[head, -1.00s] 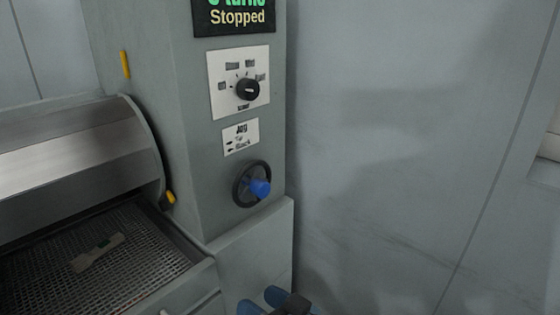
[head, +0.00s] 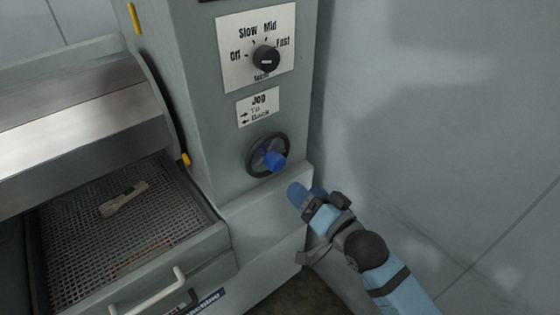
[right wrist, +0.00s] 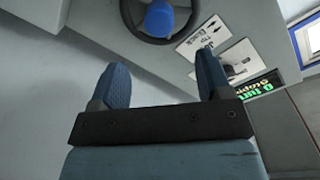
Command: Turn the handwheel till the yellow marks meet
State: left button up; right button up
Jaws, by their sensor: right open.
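The black handwheel (head: 268,155) with a blue knob (head: 275,161) is on the front of the grey column, below the Jog label. One yellow mark (head: 185,160) sits on the edge of the metal drum cover (head: 90,105); another yellow mark (head: 135,18) is higher on the column's side, well apart from it. My right gripper (head: 306,192) is open and empty, just below and right of the handwheel, not touching it. In the right wrist view, the handwheel (right wrist: 158,18) and its knob show beyond the open fingers (right wrist: 163,82). My left gripper is out of view.
A speed dial (head: 266,59) and the Jog label (head: 258,106) are above the handwheel. A mesh tray (head: 75,240) with a small pale piece (head: 124,198) lies at left, and a white handle (head: 148,293) is at front. A plain wall is at right.

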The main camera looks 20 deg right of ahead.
aim_at(280, 166)
jog(key=x, duration=1.1)
jog(key=shift+b, duration=0.3)
jog(key=c, duration=0.9)
